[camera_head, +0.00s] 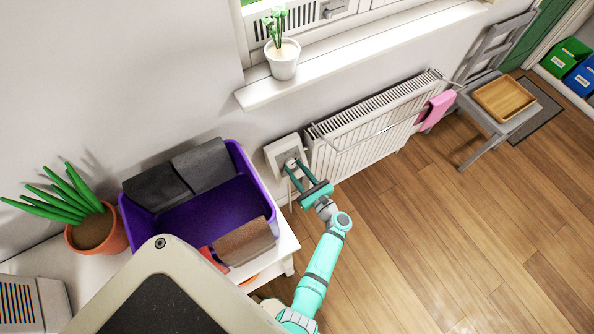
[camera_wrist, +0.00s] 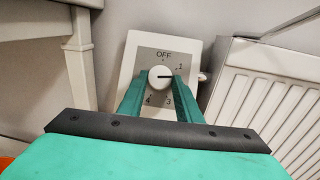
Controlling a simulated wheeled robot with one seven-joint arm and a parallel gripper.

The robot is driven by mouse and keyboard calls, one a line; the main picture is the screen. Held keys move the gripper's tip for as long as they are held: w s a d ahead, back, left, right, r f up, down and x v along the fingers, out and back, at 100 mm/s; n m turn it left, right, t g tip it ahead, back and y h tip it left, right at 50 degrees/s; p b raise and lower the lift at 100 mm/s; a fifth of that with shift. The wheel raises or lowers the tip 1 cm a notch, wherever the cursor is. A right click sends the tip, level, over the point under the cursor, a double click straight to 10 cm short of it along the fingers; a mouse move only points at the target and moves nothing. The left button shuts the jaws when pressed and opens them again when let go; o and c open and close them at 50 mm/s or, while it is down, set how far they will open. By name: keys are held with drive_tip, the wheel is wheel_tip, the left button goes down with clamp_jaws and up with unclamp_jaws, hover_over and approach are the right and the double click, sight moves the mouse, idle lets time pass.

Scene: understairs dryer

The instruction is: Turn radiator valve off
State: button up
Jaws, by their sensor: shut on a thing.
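The radiator valve is a white square plate (camera_wrist: 139,52) on the wall with a grey dial face marked OFF at the top and 1, 3 and 4 around it. Its round white knob (camera_wrist: 158,73) has a dark line pointing right, below the 1; any number there is hidden by a finger. The plate also shows in the head view (camera_head: 275,152), left of the radiator. My gripper (camera_wrist: 161,82) is shut on the knob, one green finger on each side. It also shows in the head view (camera_head: 293,164), reaching the plate from below.
The white radiator (camera_head: 365,130) stands close on the right, with a rail and a pink cloth (camera_head: 436,110). A white table (camera_head: 286,243) with a purple bin (camera_head: 202,222) is close on the left. The wooden floor (camera_head: 440,220) to the right is clear.

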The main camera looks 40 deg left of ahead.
drive_tip(key=shift+s+a+r+n+g, duration=0.1)
drive_tip(key=shift+a+n+g, duration=0.15)
drive_tip(key=shift+n+g, duration=0.35)
drive_tip(key=n, duration=0.2)
drive_tip(key=n+g, duration=0.1)
drive_tip(key=n, duration=0.1)
drive_tip(key=shift+w+r+g, duration=0.1)
drive_tip(key=shift+w+g, duration=0.1)
drive_tip(key=shift+g, duration=0.1)
drive_tip(key=n+g, duration=0.1)
drive_tip(key=n, duration=0.1)
drive_tip(key=n+g, duration=0.1)
drive_tip(key=n, duration=0.1)
drive_tip(key=shift+w+r+n+g+h, duration=0.1)
drive_tip(key=shift+w+n+g+h, duration=0.1)
drive_tip(key=shift+n+g+h, duration=0.1)
drive_tip(key=n+g+h, duration=0.1)
drive_tip(key=n, duration=0.1)
drive_tip(key=n+g, duration=0.1)
drive_tip(key=n, duration=0.2)
drive_tip(key=shift+w+r+h, duration=0.15)
drive_tip(key=shift+h, duration=0.25)
drive_tip(key=shift+r+n+g+h, duration=0.1)
drive_tip(key=shift+n+g+h, duration=0.5)
drive_tip(key=shift+n, duration=1.1)
drive_tip(key=shift+h, duration=0.3)
drive_tip(key=o, duration=0.8)
drive_tip(key=shift+c, duration=0.2)
